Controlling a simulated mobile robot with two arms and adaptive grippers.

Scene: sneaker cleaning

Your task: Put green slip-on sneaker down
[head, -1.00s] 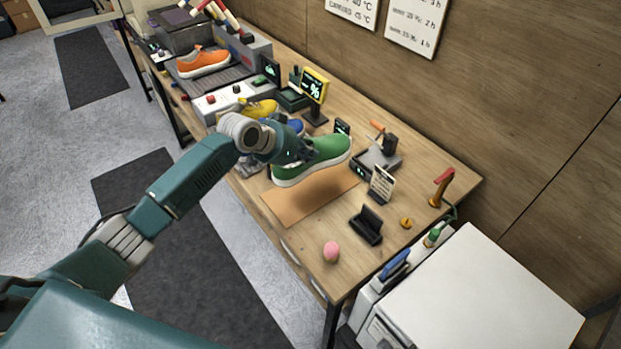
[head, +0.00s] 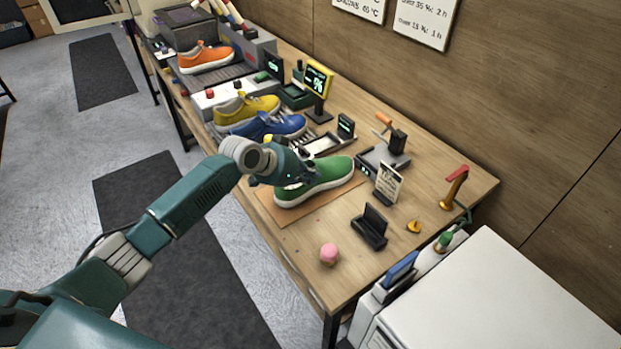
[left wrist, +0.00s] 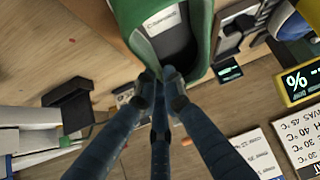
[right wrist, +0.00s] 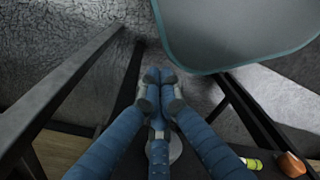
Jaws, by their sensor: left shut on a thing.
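The green slip-on sneaker (head: 325,181) with a white sole is level over the brown mat (head: 287,216) on the workbench. Its sole appears to rest on the mat or sit just above it; I cannot tell which. In the left wrist view the fingertips (left wrist: 167,80) meet at the green collar (left wrist: 198,60), with the labelled insole showing. My right gripper (right wrist: 160,80) shows only in its wrist view, fingers together and empty, over the floor.
Blue (head: 268,127), yellow (head: 246,107) and orange (head: 205,58) sneakers stand farther back along the bench. A pink ball-like item (head: 329,254), a black holder (head: 370,228) and a small sign (head: 387,184) are near the mat. A white cabinet (head: 490,300) stands at right.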

